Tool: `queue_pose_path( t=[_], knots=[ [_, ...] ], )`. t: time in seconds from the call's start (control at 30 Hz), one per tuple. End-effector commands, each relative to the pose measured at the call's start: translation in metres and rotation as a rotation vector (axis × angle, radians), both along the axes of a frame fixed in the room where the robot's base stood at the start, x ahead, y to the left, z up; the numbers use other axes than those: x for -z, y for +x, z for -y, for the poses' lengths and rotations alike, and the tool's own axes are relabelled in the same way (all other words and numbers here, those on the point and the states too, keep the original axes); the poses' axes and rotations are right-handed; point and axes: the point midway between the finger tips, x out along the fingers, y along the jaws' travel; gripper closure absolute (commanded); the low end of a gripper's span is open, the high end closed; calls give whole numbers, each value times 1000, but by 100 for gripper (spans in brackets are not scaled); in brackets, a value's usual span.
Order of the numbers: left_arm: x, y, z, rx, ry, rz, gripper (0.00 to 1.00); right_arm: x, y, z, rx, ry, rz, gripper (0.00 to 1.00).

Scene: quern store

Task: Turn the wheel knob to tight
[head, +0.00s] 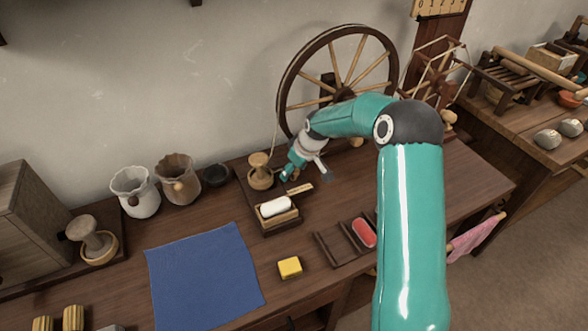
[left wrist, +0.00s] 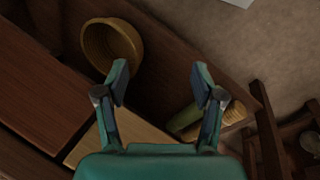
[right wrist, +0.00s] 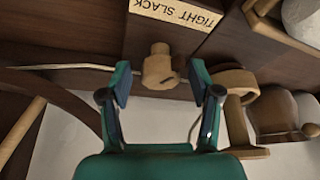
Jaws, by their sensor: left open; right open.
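The wheel knob (right wrist: 158,68) is a small pale wooden knob, seen in the right wrist view beside a label plate (right wrist: 176,13) that reads TIGHT and SLACK, upside down there. TIGHT is on the plate's right half in that view. My right gripper (right wrist: 160,78) is open, its fingertips on either side of the knob with gaps visible. In the head view the right gripper (head: 306,174) hides the knob, and the label plate (head: 299,189) shows just in front. The spinning wheel (head: 338,70) stands behind. My left gripper (left wrist: 160,80) is open and empty, visible only in its wrist view.
A wooden spool-like piece (head: 260,172) stands close left of the right gripper, also in the right wrist view (right wrist: 238,105). A box with a white bar (head: 277,210), a blue cloth (head: 205,275) and a yellow block (head: 290,267) lie nearer. A basket (left wrist: 112,45) is by the left gripper.

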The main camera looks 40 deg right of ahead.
Motion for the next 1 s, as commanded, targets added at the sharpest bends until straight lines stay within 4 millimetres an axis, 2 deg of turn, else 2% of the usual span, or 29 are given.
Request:
queue_pose_path(
  t=[0.07, 0.4, 0.73, 1.0],
  knots=[
    [0, 0, 0, 0, 0, 0, 32, 0, 0, 0, 0, 0, 0, 39],
    [0, 0, 0, 0, 0, 0, 32, 0, 0, 0, 0, 0, 0, 95],
    [9, 0, 0, 0, 0, 0, 32, 1, 0, -1, 93, 0, -1, 96],
    [36, 0, 0, 0, 0, 0, 32, 5, 1, -2, 281, -2, 0, 96]
  ],
)
